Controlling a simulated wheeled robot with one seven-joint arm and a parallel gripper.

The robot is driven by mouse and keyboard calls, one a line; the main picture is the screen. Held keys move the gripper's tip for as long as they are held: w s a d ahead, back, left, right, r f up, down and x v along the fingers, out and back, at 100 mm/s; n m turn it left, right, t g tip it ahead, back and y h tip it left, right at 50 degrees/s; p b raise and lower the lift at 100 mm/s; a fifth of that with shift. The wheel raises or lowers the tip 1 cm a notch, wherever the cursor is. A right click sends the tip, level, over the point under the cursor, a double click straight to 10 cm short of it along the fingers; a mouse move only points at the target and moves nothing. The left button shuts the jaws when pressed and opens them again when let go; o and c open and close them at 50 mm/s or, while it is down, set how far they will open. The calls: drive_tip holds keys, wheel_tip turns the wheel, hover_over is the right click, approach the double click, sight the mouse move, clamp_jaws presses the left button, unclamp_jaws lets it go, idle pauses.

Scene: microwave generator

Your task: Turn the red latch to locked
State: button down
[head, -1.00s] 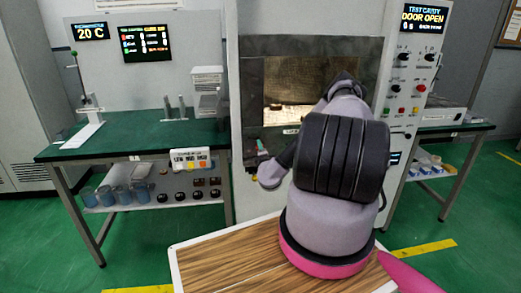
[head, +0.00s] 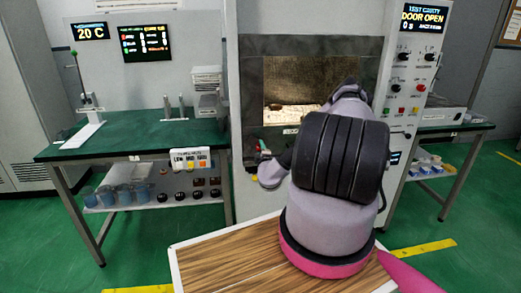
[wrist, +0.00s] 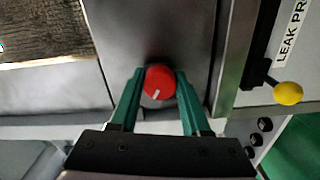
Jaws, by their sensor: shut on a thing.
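The red latch (wrist: 160,82) is a round knob with a short white mark, seen in the wrist view on a grey metal panel. The mark points down and slightly left in the picture. My gripper (wrist: 159,72) has its two green fingers on either side of the knob, shut on it. In the head view my arm covers much of the cabinet's lower front. Only a small bit of green and red shows by the cabinet's left edge, and the latch's angle cannot be read there.
A dark frame (head: 250,95) surrounds the cabinet's lit window (head: 290,92). The cabinet display (head: 424,17) reads DOOR OPEN. A yellow ball-ended lever (wrist: 287,94) sits right of the latch. A green bench (head: 135,138) stands left.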

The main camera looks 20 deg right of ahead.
drive_tip(key=shift+f, duration=0.1)
drive_tip(key=shift+c, duration=1.8)
unclamp_jaws()
drive_tip(key=v, duration=1.1)
drive_tip(key=shift+w, duration=0.1)
